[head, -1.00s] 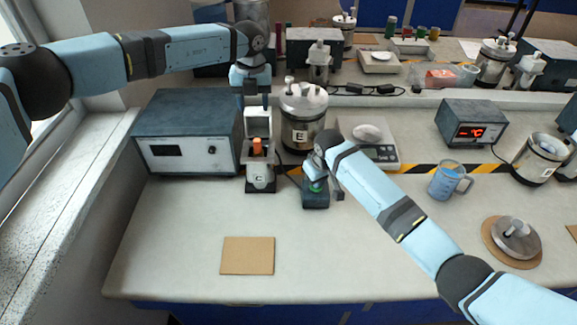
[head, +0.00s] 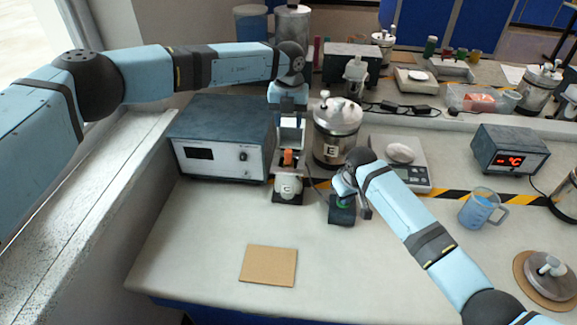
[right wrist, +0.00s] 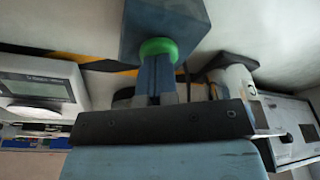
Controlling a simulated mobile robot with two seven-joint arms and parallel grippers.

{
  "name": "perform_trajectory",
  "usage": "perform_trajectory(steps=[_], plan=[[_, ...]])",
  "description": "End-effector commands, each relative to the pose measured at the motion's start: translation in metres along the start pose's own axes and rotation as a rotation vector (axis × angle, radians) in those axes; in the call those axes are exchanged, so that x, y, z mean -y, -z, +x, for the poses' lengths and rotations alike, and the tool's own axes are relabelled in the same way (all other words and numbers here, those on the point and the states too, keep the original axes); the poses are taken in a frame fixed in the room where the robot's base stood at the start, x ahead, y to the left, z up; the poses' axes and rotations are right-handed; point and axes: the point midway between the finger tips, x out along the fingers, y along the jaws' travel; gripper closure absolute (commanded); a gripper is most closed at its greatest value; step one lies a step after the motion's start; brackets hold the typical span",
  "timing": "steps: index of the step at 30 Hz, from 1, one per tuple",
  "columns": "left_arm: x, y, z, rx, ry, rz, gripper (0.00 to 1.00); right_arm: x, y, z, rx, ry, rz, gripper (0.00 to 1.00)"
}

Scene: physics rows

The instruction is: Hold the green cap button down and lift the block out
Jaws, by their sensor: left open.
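An orange block (head: 288,157) sits upright in a small white device marked C (head: 288,187) on a dark base. My left gripper (head: 290,128) is open and points down from above at the device, over the block. The picture is too small to tell whether its fingers are beside the block. The green cap button (head: 343,206) is on top of a dark box (head: 342,216) to the right of the device. My right gripper (head: 346,196) is at the button. In the right wrist view its closed fingers meet the green cap (right wrist: 158,48), covering its middle.
A blue-grey instrument box (head: 222,140) stands left of the device. A metal canister marked E (head: 336,135) stands close behind right, and a scale (head: 404,165) farther right. A brown square mat (head: 268,265) lies on clear bench in front.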

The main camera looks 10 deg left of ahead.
Motion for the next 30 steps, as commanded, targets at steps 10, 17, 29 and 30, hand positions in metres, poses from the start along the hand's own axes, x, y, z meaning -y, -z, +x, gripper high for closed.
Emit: perform_trajectory(steps=[10, 17, 29, 30], plan=[[0.001, 0.000, 0.022, -0.001, 0.001, 0.000, 0.55, 0.000, -0.001, 0.001, 0.001, 0.000, 0.000, 1.00], [0.000, 0.000, 0.035, -0.001, 0.000, 0.000, 0.55, 0.000, -0.001, 0.001, 0.002, 0.000, 0.000, 1.00], [0.000, 0.000, 0.059, -0.001, 0.001, 0.000, 0.55, 0.000, -0.001, 0.001, 0.002, 0.000, 0.000, 1.00], [0.000, 0.000, 0.062, -0.001, 0.001, 0.000, 0.55, 0.000, -0.001, 0.001, 0.002, 0.000, 0.000, 1.00]])
